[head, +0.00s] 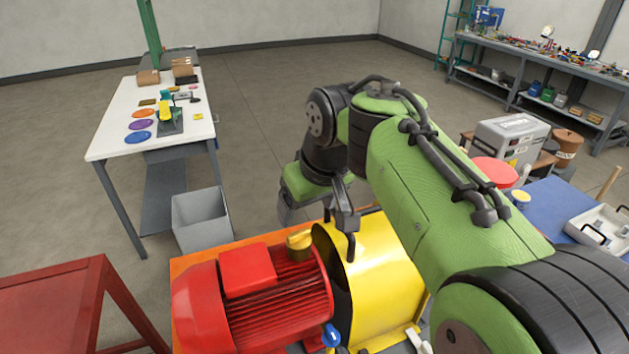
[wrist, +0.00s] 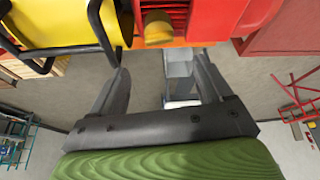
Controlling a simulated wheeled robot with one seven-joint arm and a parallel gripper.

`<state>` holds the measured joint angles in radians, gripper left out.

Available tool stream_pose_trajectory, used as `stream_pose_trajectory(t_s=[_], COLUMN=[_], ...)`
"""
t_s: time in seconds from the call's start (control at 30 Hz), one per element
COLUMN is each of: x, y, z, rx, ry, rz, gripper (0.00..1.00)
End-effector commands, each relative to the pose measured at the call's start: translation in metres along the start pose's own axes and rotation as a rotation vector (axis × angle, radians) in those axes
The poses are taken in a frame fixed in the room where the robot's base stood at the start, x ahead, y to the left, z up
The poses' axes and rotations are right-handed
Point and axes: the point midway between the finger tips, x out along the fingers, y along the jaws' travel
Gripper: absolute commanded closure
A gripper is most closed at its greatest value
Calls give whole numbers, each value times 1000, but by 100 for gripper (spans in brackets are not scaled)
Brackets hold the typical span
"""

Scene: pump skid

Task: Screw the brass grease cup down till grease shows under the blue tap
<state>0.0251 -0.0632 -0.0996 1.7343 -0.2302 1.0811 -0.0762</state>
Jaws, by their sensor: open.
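The brass grease cup (head: 299,240) is a squat yellow-gold knob at the top of the red finned motor (head: 262,295), beside the yellow guard (head: 375,275). It also shows in the wrist view (wrist: 158,30), beyond the fingertips and roughly in line with the gap between them. The blue tap (head: 331,336) is low at the motor's right end, partly cut off by the frame's lower edge; I see no grease there.
The yellow guard, with a dark edge, stands close to my gripper. A red table (head: 50,300) is at left. A grey bin (head: 201,220) stands by the white workbench (head: 115,130). A blue-topped table (head: 560,210) is at right. Open floor lies behind.

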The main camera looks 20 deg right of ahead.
Motion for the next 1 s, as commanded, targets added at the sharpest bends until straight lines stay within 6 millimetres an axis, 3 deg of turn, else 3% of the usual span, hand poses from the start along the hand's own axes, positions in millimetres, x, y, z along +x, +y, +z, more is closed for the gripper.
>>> stream_pose_trajectory(t_s=[0.1, 0.3, 1.0], x=[-36, -65, -66], y=[1, 0, 0], z=[-2, -1, 0], rx=[2, 1, 1], ry=[4, 0, -1], rz=[2, 1, 0], gripper=[21, 21, 21])
